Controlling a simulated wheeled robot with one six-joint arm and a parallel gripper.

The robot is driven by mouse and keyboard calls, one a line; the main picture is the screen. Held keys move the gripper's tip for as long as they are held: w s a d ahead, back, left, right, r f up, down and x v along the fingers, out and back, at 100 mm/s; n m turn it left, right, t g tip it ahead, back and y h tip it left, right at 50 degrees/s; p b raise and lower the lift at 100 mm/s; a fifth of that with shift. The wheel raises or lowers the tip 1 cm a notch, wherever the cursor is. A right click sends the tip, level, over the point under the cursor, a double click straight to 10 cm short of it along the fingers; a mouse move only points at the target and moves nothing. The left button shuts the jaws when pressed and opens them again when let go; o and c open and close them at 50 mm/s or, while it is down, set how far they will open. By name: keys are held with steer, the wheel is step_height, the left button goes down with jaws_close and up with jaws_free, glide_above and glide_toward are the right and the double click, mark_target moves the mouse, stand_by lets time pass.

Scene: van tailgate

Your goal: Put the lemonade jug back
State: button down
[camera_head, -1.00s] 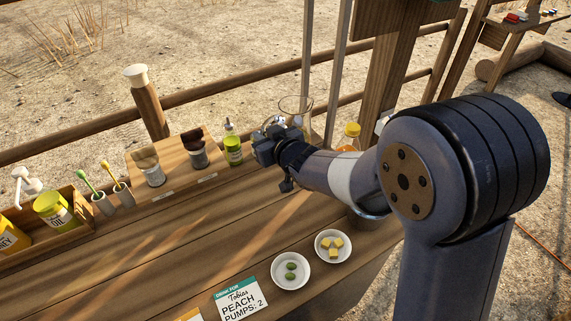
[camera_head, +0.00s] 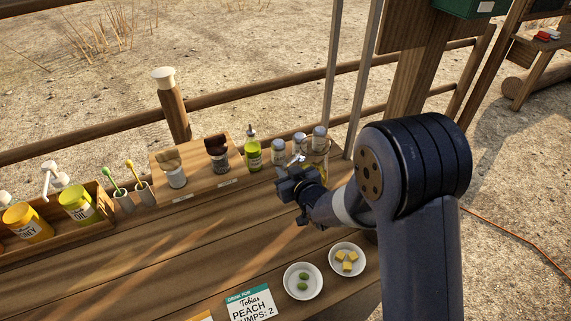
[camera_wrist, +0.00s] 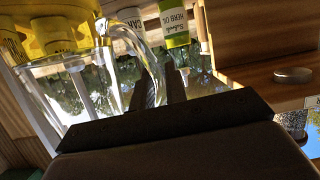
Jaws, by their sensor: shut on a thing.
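My gripper (camera_head: 298,178) is over the back right part of the wooden counter (camera_head: 190,240). It is shut on the handle of the clear lemonade jug (camera_wrist: 75,88), which fills the left of the wrist view. My fingers (camera_wrist: 162,85) show beside the handle.
Several silver-lidded canisters (camera_head: 278,150) and a green herb oil bottle (camera_head: 253,154) stand close by at the back. A wooden stand (camera_head: 196,160) holds two small containers. Two white bowls (camera_head: 303,280) and an order card (camera_head: 250,303) lie at the front. The counter's middle is clear.

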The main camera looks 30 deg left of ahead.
steer(key=shift+a+r, duration=0.1)
steer(key=c, duration=1.9)
jaws_free()
steer(key=shift+f, duration=0.2)
steer(key=o, duration=0.5)
steer(key=shift+c, duration=0.2)
steer(key=shift+r, duration=0.15)
steer(key=b+v, duration=0.2)
steer(key=v, duration=1)
